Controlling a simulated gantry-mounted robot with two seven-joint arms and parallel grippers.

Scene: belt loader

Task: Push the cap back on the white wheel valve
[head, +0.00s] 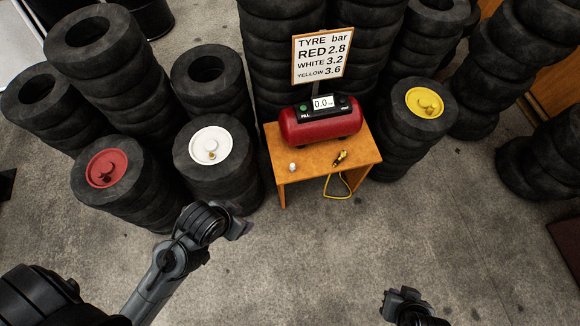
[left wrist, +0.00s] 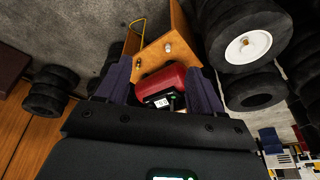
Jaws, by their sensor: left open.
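The white wheel (head: 210,144) lies flat on top of a tyre stack, left of the table. Its small brass-coloured valve (head: 211,155) shows near the front of the hub. A small white cap-like piece (head: 292,167) is on the left of the orange table (head: 318,160). My left gripper (head: 240,228) is in front of the white wheel's stack, apart from it. In the left wrist view its two fingers (left wrist: 158,75) are wide open and empty, and the white wheel (left wrist: 248,47) is at upper right. My right gripper (head: 402,294) is low over the floor; its jaws are unclear.
A red inflator (head: 320,122) reading 0.0 stands on the table, with a brass chuck (head: 340,158) and yellow hose (head: 337,187). A pressure sign (head: 321,55) stands behind. Red (head: 107,168) and yellow (head: 424,102) wheels sit on other tyre stacks. The front floor is clear.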

